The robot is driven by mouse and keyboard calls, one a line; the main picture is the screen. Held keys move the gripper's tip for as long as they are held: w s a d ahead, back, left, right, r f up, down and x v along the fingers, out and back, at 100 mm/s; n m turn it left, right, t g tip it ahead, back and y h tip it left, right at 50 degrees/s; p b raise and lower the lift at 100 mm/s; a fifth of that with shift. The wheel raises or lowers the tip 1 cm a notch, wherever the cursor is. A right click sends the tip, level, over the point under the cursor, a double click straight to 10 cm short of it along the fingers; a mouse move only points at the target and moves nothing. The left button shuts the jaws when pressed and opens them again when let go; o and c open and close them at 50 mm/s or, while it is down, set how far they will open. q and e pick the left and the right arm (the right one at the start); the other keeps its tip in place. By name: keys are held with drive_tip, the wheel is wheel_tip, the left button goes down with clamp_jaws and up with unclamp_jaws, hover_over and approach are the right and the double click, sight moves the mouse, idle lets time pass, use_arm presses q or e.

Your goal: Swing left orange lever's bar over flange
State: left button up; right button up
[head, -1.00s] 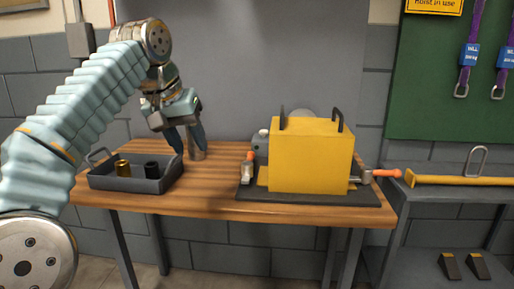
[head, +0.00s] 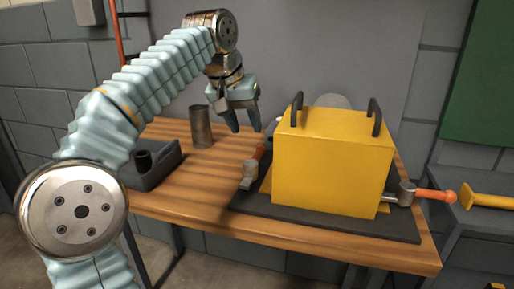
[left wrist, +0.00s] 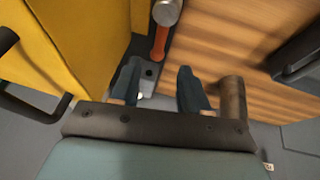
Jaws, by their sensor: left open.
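The left orange lever stands at the left side of the yellow casing (head: 330,165). Its orange handle (head: 262,152) and grey metal end (head: 249,175) show in the head view. In the left wrist view its handle (left wrist: 160,42) lies beyond the fingertips, with its round metal end (left wrist: 167,12) at the top edge. A narrow yellow flange (head: 267,183) shows at the casing's foot. My left gripper (head: 243,130) is open and empty, above and behind the lever, pointing down. Its fingers also show in the left wrist view (left wrist: 158,82). My right gripper is out of view.
A metal cylinder (head: 201,128) stands left of the gripper. A grey tray (head: 165,172) holding a dark cylinder is partly hidden by my arm. A second orange lever (head: 435,195) sticks out at the right. The casing has two dark top handles (head: 376,117).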

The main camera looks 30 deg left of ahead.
sight(256, 153)
use_arm(q)
drive_tip(key=x, duration=0.9)
drive_tip(key=shift+f, duration=0.15)
clamp_jaws()
